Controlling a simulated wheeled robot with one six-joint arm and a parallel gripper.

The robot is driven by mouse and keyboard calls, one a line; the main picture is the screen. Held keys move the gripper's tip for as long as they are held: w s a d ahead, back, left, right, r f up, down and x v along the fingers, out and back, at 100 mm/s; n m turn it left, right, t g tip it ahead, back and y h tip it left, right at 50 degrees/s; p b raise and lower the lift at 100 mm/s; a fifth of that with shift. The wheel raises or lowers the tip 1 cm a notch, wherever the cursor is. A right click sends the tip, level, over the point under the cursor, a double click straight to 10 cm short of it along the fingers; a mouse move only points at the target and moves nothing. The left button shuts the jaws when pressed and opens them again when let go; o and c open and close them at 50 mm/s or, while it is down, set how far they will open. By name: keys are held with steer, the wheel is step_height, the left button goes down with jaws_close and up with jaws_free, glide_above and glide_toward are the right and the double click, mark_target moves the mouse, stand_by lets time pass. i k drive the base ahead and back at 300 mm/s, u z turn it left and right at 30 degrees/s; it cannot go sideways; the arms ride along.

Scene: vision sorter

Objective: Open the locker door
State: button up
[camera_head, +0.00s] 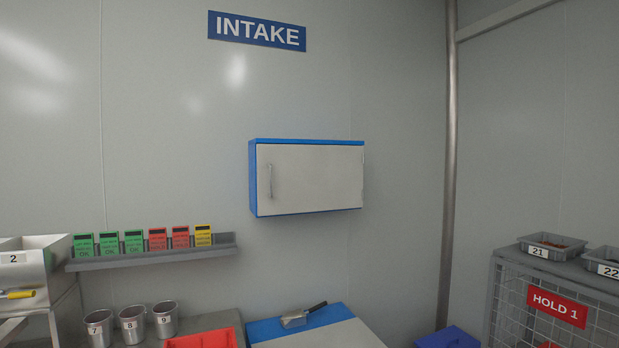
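The locker (252,180) is a blue box fixed on the wall below the INTAKE sign. Its white door (318,180) is shut, flush with the blue frame. A vertical metal handle (270,181) is on the left side of the door. What look like hinges are at the door's right edge. My gripper and arm do not show in this view.
A grey shelf (150,259) with several coloured cards hangs left of the locker. Below stand metal cups (132,325), a red bin (202,339) and a blue-and-white surface (345,333) bearing a scoop (300,316). A wire cage (520,300) stands right. Wall around the locker is clear.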

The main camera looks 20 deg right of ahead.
mark_target(291, 179)
steer(key=z, duration=0.45)
steer(key=i, duration=1.25)
steer(key=u, duration=0.45)
